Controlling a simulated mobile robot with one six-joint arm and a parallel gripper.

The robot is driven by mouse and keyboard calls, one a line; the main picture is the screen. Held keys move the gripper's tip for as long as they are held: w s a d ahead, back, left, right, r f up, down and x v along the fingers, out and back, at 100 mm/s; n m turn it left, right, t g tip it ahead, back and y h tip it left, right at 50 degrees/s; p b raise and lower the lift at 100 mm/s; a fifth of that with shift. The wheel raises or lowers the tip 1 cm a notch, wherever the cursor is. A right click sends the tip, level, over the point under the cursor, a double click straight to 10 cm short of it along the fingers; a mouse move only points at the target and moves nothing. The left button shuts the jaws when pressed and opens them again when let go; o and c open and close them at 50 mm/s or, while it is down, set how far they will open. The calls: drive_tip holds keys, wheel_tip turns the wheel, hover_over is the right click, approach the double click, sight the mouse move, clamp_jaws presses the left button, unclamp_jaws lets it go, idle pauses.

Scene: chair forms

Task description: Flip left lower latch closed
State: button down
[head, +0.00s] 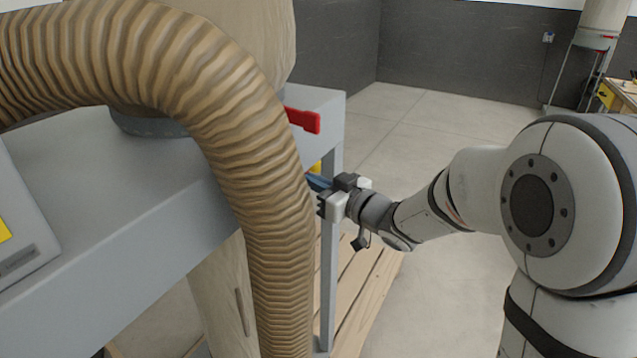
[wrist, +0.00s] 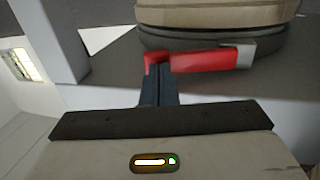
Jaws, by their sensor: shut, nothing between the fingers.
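A red latch handle (head: 303,120) sticks out at the right end of the grey bench, beside the base of the tan bag. In the wrist view the red latch (wrist: 205,61) lies roughly level, with a grey piece at its right end. My gripper (head: 318,182) is at the bench's right end, lower in the head view than the red handle. In the wrist view my gripper's dark fingers (wrist: 158,72) are together and empty, overlapping the red latch near its left end. I cannot tell whether they touch it. The hose hides part of the latch area in the head view.
A thick ribbed tan hose (head: 255,130) arches over the grey bench (head: 130,240) close to the latch. A bench leg (head: 330,250) stands below my gripper. A wooden pallet (head: 365,285) lies on the floor. Open floor (head: 440,130) stretches behind my arm.

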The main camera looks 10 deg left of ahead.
drive_tip(key=shift+w+a+b, duration=0.55)
drive_tip(key=shift+w+a, duration=0.1)
drive_tip(key=shift+w, duration=0.25)
